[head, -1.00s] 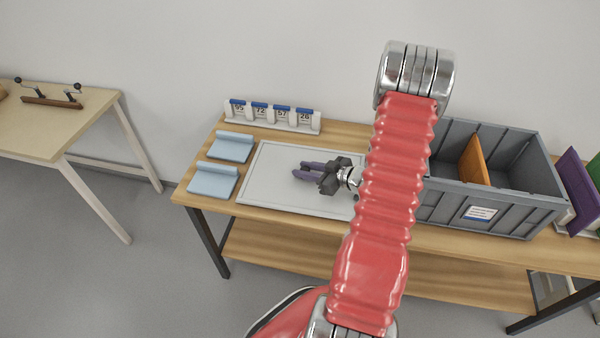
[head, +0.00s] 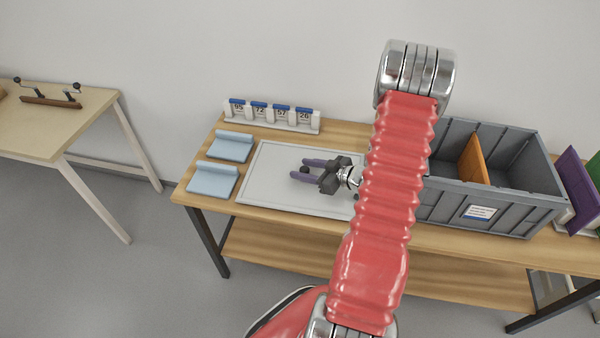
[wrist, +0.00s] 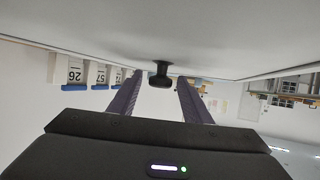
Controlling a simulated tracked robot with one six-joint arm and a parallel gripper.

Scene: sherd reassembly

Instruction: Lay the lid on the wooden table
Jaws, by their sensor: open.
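The lid (head: 275,193) is a flat, pale grey panel with a thin edge line, lying on the wooden table (head: 350,132) to the left of the grey crate. A small dark knob (head: 304,169) stands on it; in the wrist view the knob (wrist: 160,75) shows against the lid (wrist: 190,35), which fills the top of the picture. My gripper (head: 299,168) is low over the lid with its purple fingers open, one on each side of the knob. In the wrist view there is a gap between the knob and the fingers (wrist: 161,82). My red arm hides the lid's right end.
An open grey crate (head: 520,205) with an orange divider (head: 473,160) stands to the right. Two light blue pads (head: 213,181) lie left of the lid. A rack of numbered cards (head: 270,118) stands behind it. A separate table (head: 60,125) is at far left.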

